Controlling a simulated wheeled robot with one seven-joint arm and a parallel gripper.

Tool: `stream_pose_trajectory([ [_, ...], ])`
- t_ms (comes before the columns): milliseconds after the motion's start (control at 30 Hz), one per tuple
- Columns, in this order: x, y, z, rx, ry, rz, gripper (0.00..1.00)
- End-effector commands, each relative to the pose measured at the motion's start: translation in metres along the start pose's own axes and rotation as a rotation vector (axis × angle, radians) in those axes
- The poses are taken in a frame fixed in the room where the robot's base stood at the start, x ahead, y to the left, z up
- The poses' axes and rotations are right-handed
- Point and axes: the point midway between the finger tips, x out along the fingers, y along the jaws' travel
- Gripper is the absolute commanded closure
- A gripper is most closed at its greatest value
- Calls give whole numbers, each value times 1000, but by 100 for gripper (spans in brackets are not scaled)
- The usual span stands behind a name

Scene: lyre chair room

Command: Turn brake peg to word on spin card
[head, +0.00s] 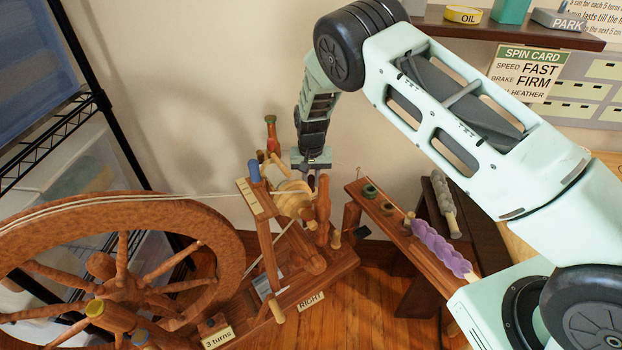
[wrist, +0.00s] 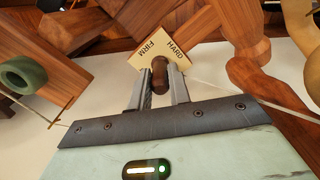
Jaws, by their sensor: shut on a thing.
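The spin card (head: 530,73) hangs on the wall at the upper right in the head view; it reads SPEED FAST, BRAKE FIRM, with a partly covered line ending in HEATHER. My gripper (wrist: 161,84) is shut on the dark brown brake peg (wrist: 160,73), which stands between its two fingertips. Behind the peg lies a pale label plate (wrist: 185,49) with the words FIRM and HARD readable; its other part is covered by the peg and fingers. Which word the peg points to cannot be told. In the head view my gripper (head: 312,168) reaches down at the spinning wheel's flyer end.
The large wooden wheel (head: 215,236) fills the left, with white cord running to the flyer. A blue-topped post (head: 253,171) stands close left of my gripper. A shelf (head: 500,27) is above.

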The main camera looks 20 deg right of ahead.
Motion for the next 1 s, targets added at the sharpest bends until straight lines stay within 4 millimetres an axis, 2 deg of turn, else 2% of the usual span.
stream_pose_trajectory([
  [200, 0, 0, 0, -1, 0, 0, 100],
  [233, 0, 0, 0, -1, 0, 0, 75],
  [300, 0, 0, 0, -1, 0, 0, 59],
  [667, -5, 0, 0, -2, 1, 0, 59],
  [767, -17, 0, -1, -2, 3, -2, 59],
  [1000, -69, -1, -1, -1, 3, -3, 59],
])
